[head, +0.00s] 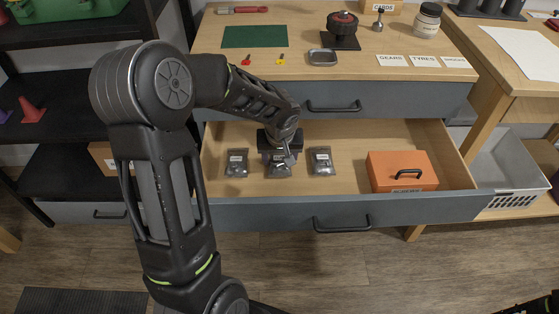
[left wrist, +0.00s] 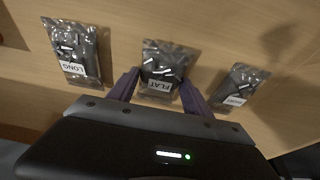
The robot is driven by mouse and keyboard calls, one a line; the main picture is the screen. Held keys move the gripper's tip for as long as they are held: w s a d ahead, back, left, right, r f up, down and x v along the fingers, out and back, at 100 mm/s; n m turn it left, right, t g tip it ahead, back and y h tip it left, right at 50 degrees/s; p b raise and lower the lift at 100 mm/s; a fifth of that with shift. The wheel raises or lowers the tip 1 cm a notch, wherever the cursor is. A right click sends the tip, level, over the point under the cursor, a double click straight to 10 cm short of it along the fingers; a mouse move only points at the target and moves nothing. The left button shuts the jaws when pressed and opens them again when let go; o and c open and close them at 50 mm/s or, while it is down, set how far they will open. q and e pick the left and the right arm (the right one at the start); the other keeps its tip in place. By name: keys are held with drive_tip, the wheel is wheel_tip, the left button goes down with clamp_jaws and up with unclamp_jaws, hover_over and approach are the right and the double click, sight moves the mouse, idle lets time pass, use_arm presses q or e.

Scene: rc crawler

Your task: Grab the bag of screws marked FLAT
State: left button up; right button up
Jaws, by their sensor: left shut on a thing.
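The bag of screws marked FLAT (left wrist: 162,72) is a small clear bag with dark screws and a white label, the middle of three bags in the open drawer. It also shows in the head view (head: 278,170), partly hidden by my gripper. My left gripper (head: 281,157) reaches down into the drawer over this bag. In the left wrist view its two purple fingers (left wrist: 160,88) stand on either side of the bag and are shut on it. The bag appears to be still at the drawer floor.
A bag marked LONG (left wrist: 76,52) and a third bag (left wrist: 239,86) lie on either side. An orange box (head: 402,171) with a black handle sits at the drawer's right. The drawer front (head: 260,214) and worktop edge bound the space. Bare drawer floor (head: 348,150) lies between bags and box.

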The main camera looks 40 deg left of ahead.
use_arm(q)
drive_tip(key=shift+c, duration=1.4)
drive_tip(key=shift+r, duration=0.1)
drive_tip(key=shift+r+p, duration=0.25)
drive_tip(key=shift+p, duration=0.25)
drive_tip(key=shift+r, duration=0.3)
wheel_tip(320, 180, up, 27)
drive_tip(key=p, duration=0.5)
drive_tip(key=shift+r, duration=0.15)
